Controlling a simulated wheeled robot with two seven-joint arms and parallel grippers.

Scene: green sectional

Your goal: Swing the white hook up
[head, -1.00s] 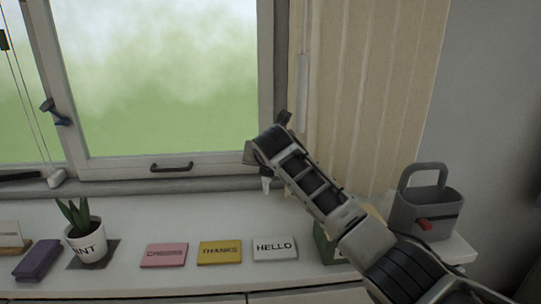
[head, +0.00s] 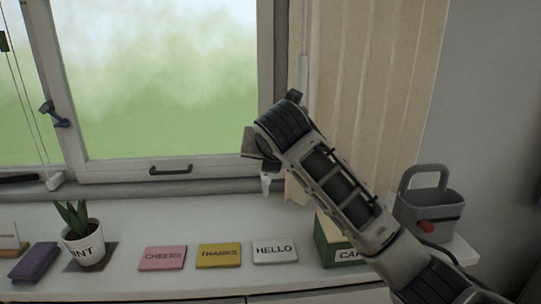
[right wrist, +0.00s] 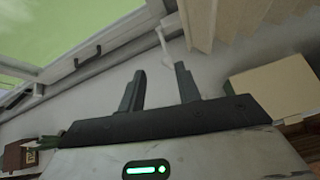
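The white hook (head: 266,184) is a small pale piece at the window's lower right corner, just under my right wrist in the head view; its upper part is hidden. In the right wrist view the white hook (right wrist: 163,40) is a thin piece beyond the fingertips, near the window frame and curtain. My right gripper (right wrist: 160,70) is open, with its two dark fingers apart and nothing between them. The hook lies ahead of the gap, apart from the fingers. In the head view my wrist largely hides these fingers. My left gripper is not in view.
On the white sill (head: 205,222) lie a pink card (head: 162,258), a yellow card (head: 218,255) and a white card (head: 275,252). A potted plant (head: 82,240) stands left. A green box (head: 330,245) and grey basket (head: 430,212) stand right, near the beige curtain (head: 365,100).

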